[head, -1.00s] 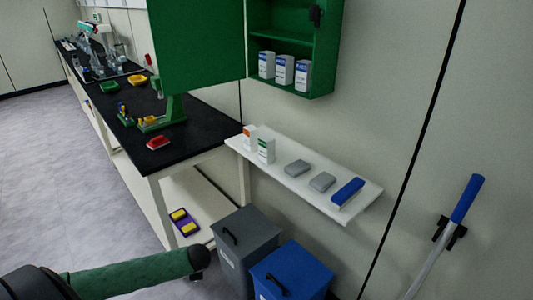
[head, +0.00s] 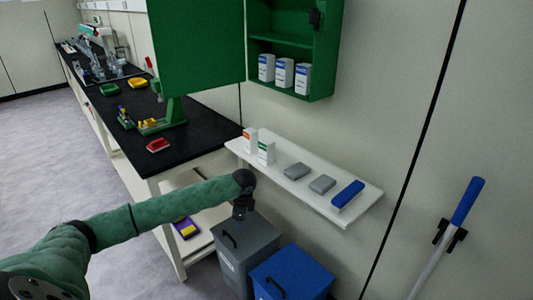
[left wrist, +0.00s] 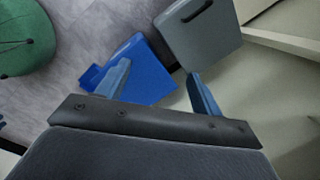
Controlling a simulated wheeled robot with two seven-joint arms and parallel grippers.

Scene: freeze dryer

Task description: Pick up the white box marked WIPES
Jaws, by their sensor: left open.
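White boxes with lettering too small to read stand in two places, so I cannot tell which is marked WIPES. On the white wall shelf (head: 330,205) are a box with an orange label (head: 250,142) and one with a green label (head: 265,153), side by side and upright. Three white boxes with blue labels (head: 284,72) stand in the green cabinet. My left gripper (head: 239,216) hangs below the shelf's left end, above the grey bin, pointing down. In the left wrist view its fingers (left wrist: 158,76) are apart with nothing between them. My right gripper is not in view.
Two grey blocks (head: 297,171) and a blue item (head: 348,193) lie along the shelf. The green cabinet (head: 320,50) is above it. Below are a grey bin (head: 255,247) and a blue bin (head: 300,270). The black bench (head: 205,130) is at left.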

